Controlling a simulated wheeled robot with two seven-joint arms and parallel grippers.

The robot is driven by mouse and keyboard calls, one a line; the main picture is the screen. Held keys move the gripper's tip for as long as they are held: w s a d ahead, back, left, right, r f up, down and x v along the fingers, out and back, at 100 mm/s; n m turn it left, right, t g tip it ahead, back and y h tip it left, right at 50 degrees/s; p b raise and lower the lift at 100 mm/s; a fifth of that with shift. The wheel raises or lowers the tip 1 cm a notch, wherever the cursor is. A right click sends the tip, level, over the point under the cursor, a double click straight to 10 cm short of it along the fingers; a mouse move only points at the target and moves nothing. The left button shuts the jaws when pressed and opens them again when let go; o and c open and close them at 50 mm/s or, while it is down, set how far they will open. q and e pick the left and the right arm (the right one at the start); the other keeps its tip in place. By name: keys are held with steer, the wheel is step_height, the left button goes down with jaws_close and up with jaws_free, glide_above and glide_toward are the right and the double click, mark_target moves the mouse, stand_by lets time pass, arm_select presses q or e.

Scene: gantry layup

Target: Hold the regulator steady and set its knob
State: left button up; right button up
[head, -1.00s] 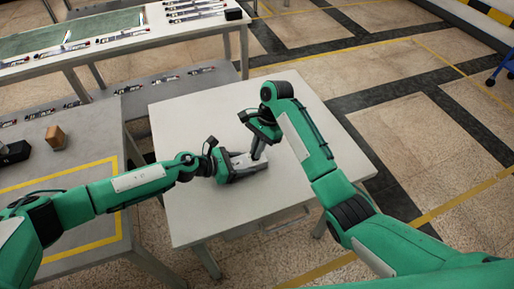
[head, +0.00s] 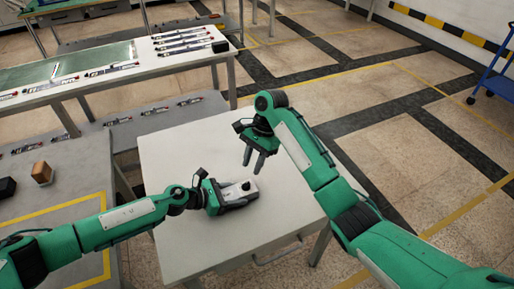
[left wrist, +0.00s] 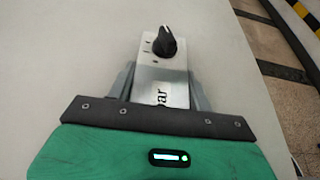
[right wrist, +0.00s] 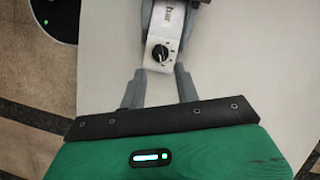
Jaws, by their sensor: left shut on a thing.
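The regulator is a small pale box (head: 236,191) with a black knob (head: 246,186), on the white table. In the left wrist view the box (left wrist: 165,88) carries the black pointer knob (left wrist: 164,42) and the letters "bar". My left gripper (head: 235,197) is shut on the sides of the box. My right gripper (head: 253,167) is open and empty, up and clear of the knob. In the right wrist view the knob (right wrist: 160,53) with its dial marks lies just beyond and between the open fingertips (right wrist: 160,75).
The white table (head: 185,153) is otherwise clear. A grey bench with a wooden block (head: 42,173) and a black block stands at the left. A long bench behind holds several slim parts (head: 183,42). A blue cart (head: 492,85) stands at the far right.

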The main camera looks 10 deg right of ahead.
steer(key=v, duration=0.6)
steer(key=shift+f, duration=0.1)
arm_select(q)
steer(key=o, duration=1.3)
